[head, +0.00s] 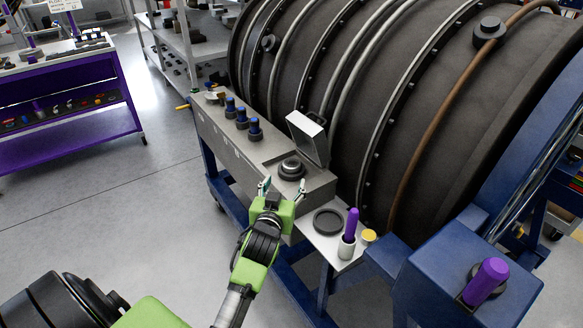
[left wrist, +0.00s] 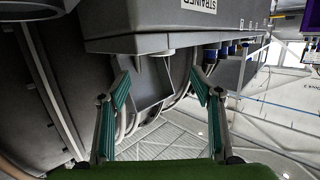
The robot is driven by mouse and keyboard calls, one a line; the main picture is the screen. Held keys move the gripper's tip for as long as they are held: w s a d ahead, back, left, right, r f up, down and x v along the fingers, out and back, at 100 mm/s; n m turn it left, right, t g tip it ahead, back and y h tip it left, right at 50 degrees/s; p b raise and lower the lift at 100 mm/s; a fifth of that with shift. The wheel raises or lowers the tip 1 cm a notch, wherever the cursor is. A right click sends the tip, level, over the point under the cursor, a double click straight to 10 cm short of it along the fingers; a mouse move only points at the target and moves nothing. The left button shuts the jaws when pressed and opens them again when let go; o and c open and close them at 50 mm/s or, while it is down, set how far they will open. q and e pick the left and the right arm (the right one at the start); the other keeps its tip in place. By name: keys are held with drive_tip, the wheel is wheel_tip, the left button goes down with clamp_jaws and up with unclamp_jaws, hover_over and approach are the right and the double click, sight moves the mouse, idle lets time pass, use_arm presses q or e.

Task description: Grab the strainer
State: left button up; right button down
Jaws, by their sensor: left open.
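A dark round piece with a raised knob (head: 291,168), apparently the strainer, sits in a seat on top of the grey housing (head: 232,142), beside a raised square lid (head: 308,137). My left gripper (head: 282,187) is open and empty, just in front of this seat. Its two fingers are spread apart in the left wrist view (left wrist: 160,88). There a white STRAINER label (left wrist: 199,5) shows on the grey housing (left wrist: 150,25) ahead of the fingers. The round piece is not clearly visible in that view. My right gripper is not in view.
Several blue-capped fittings (head: 242,118) stand left of the seat. A black ring (head: 328,221) and a purple-handled tool in a cup (head: 349,232) are on the right ledge. The large dark engine casing (head: 340,90) rises behind. Open floor (head: 110,220) lies left.

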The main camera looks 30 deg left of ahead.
sight(291, 165)
use_arm(q)
drive_tip(key=x, duration=0.6)
drive_tip(key=shift+p+x, duration=0.45)
drive_tip(key=shift+x, duration=2.2)
drive_tip(key=c, duration=1.3)
